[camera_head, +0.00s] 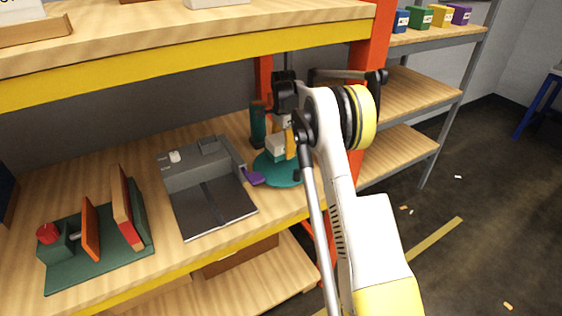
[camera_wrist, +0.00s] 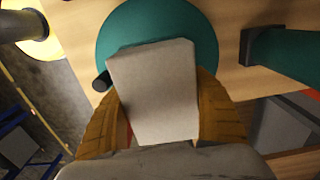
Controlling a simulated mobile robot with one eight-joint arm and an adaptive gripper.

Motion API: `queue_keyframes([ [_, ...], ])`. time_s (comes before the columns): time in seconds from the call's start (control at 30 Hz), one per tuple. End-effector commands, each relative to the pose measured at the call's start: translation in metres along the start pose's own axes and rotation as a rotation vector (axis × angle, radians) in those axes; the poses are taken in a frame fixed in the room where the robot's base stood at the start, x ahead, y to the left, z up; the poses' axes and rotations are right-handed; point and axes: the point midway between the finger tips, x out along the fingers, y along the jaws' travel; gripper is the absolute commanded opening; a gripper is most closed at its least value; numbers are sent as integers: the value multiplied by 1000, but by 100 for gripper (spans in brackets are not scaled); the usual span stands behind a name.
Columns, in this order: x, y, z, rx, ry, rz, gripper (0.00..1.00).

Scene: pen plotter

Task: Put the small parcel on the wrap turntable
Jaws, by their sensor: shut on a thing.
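The small parcel is a pale grey-white box (camera_wrist: 155,90), filling the middle of the wrist view. My gripper (camera_wrist: 157,95) has its two ribbed orange-yellow fingers shut on the parcel's sides. The wrap turntable is a flat teal disc (camera_wrist: 196,30) behind the parcel in the wrist view. In the head view the turntable (camera_head: 275,174) lies on the wooden shelf, with the pale parcel (camera_head: 274,143) and gripper over it. The parcel hides part of the disc. I cannot tell whether the parcel touches it.
A dark green post (camera_head: 258,125) stands beside the turntable. Left of it are a grey flat machine (camera_head: 212,205) with a purple part (camera_head: 253,177), and a green vise-like fixture (camera_head: 95,255). An orange rack upright (camera_head: 366,55) and an upper shelf (camera_head: 200,55) are close to my arm.

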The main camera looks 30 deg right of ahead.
Motion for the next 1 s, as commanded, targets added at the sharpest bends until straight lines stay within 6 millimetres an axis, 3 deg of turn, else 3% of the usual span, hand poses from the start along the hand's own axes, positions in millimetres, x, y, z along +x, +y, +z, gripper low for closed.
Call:
queue_keyframes([
  [0.23, 16, -11, 2, 0, 0, 0, 25],
  [0.43, 47, -11, 2, 0, 0, 0, 25],
  [0.8, 50, -10, 2, -1, 0, 0, 25],
  [0.83, 50, -10, 2, -1, 0, 0, 72],
  [0.9, 49, -10, 2, -1, 0, 0, 89],
  [1.0, 49, -10, 2, -1, 0, 0, 89],
])
